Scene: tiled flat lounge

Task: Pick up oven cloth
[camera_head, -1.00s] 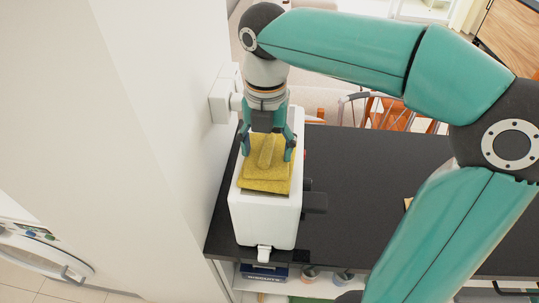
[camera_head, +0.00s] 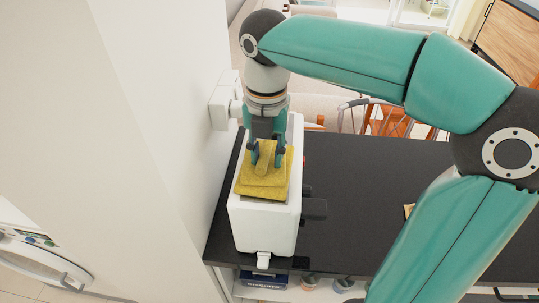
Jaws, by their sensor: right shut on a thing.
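The yellow oven cloth (camera_head: 262,184) lies folded on top of a white box-shaped appliance (camera_head: 263,226). A ridge of the cloth stands up in its middle. My right gripper (camera_head: 266,160) comes down from above, with its fingers closed on this ridge. The rest of the cloth still rests on the appliance top. The far part of the cloth is partly hidden by the fingers. My left gripper is not in view.
The appliance stands at the left end of a dark counter (camera_head: 355,190), close to a white wall (camera_head: 165,120). The counter to its right is mostly clear. A chair (camera_head: 385,118) stands behind the counter. A shelf below holds a biscuits box (camera_head: 262,280).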

